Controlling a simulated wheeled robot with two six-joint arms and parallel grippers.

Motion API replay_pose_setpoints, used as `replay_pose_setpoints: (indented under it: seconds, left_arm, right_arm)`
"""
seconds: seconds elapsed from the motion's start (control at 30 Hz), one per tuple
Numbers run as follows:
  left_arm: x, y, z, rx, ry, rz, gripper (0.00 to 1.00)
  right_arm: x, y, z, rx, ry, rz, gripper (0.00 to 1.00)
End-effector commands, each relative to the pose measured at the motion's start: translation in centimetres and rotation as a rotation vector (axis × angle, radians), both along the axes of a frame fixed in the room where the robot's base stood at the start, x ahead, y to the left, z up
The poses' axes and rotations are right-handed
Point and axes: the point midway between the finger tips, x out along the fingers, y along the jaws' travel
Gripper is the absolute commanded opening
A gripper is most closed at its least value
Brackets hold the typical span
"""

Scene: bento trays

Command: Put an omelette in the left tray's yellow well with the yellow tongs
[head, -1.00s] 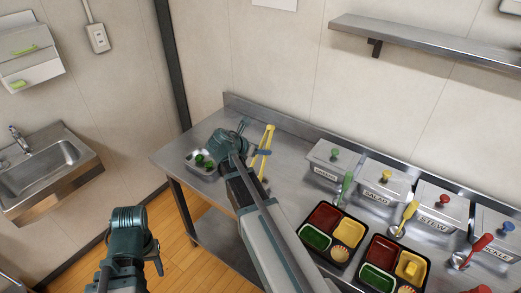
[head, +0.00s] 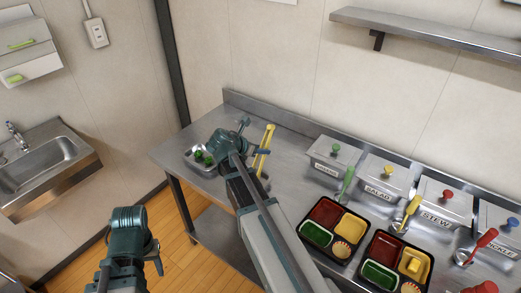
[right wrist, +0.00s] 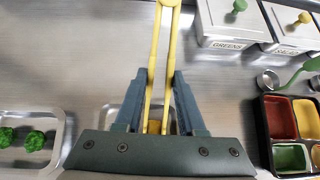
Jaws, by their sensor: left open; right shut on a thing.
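The yellow tongs (head: 265,145) stand over the left part of the counter. My right gripper (right wrist: 157,108) is shut on them, with one finger on each side of the arms in the right wrist view. A yellow piece, likely an omelette (right wrist: 154,127), shows between the tongs' arms over a small metal tray (right wrist: 108,118), mostly hidden by my gripper. I cannot tell whether the tongs touch it. The left tray (head: 305,232) has red, yellow and green wells; its yellow well (head: 353,227) looks empty. My left gripper (head: 131,270) is open and empty, off the counter.
A metal tray with green pieces (head: 203,157) sits at the counter's left end. Lidded containers (head: 331,153) line the back, with ladles in front. A wall shelf (head: 430,37) is above; a sink (head: 42,165) is left.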

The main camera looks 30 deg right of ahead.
Motion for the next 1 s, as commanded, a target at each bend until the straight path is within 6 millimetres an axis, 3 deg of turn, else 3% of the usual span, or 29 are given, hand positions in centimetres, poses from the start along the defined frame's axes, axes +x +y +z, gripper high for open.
replay_pose_setpoints:
  seconds: [0.47, 1.0]
  left_arm:
    - [0.0, 0.0, 0.3, 0.0, 0.0, 0.0, 0.5]
    - [0.0, 0.0, 5.2, 0.0, 0.0, 0.0, 0.5]
  right_arm:
    - [0.0, 0.0, 0.3, 0.0, 0.0, 0.0, 0.0]
    - [0.0, 0.0, 5.2, 0.0, 0.0, 0.0, 0.0]
